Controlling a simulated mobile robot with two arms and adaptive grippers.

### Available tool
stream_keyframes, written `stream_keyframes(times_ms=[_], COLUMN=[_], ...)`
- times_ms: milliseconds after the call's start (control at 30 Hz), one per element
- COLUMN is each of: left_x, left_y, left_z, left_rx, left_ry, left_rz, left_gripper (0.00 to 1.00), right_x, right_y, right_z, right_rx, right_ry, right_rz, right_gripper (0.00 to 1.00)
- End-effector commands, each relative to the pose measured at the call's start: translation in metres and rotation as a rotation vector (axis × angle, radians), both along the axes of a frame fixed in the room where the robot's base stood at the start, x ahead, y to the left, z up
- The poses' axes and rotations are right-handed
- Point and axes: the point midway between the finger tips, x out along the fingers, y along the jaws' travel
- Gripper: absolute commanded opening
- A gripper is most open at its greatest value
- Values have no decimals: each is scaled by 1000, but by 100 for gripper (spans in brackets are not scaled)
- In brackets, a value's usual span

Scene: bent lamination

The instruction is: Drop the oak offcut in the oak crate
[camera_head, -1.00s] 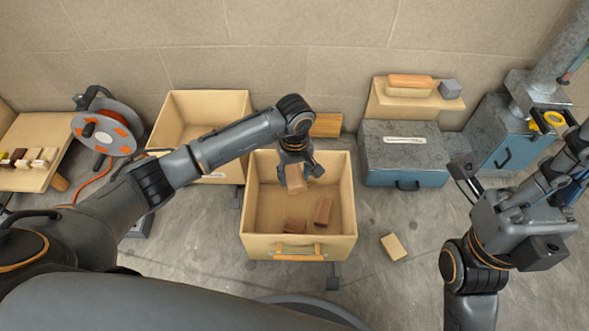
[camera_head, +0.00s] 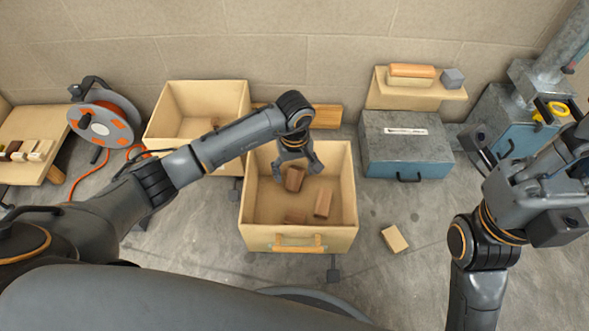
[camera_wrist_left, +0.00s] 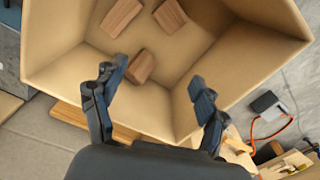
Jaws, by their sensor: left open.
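The oak offcut (camera_head: 294,179), a brown wooden block, is inside the front wooden crate (camera_head: 298,240), which I take as the oak crate. My left gripper (camera_head: 297,170) is over this crate with its fingers spread, empty. In the left wrist view the block (camera_wrist_left: 141,67) shows beyond and between the open fingertips (camera_wrist_left: 160,80), apart from them. I cannot tell whether it lies flat or leans. Two similar brown blocks (camera_head: 323,203) (camera_head: 296,216) lie on the crate floor. My right gripper (camera_head: 528,180) is at the right, above the floor; its fingers are unclear.
A second wooden crate (camera_head: 168,112) with a block inside stands behind left. A pale block (camera_head: 395,239) lies on the floor right of the front crate. A blue-grey toolbox (camera_head: 405,150) and a cable reel (camera_head: 100,124) flank the crates. The floor in front is mostly clear.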

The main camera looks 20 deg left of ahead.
Motion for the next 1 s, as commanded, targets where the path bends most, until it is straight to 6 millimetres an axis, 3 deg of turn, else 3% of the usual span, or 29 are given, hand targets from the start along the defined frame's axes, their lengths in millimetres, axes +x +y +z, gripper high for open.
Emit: stream_keyframes(times_ms=[233, 700, 1000], left_x=[2, 1, 0], left_y=[0, 0, 0], left_z=[17, 107, 120], left_rx=[0, -1, 0], left_ry=[-5, -3, 0], left_rz=[-1, 0, 0], left_gripper=[73, 73, 73], right_x=[0, 0, 0], right_y=[0, 0, 0], right_z=[0, 0, 0], right_rx=[0, 0, 0], right_ry=[1, 1, 1], right_rz=[0, 0, 0], right_gripper=[0, 0, 0])
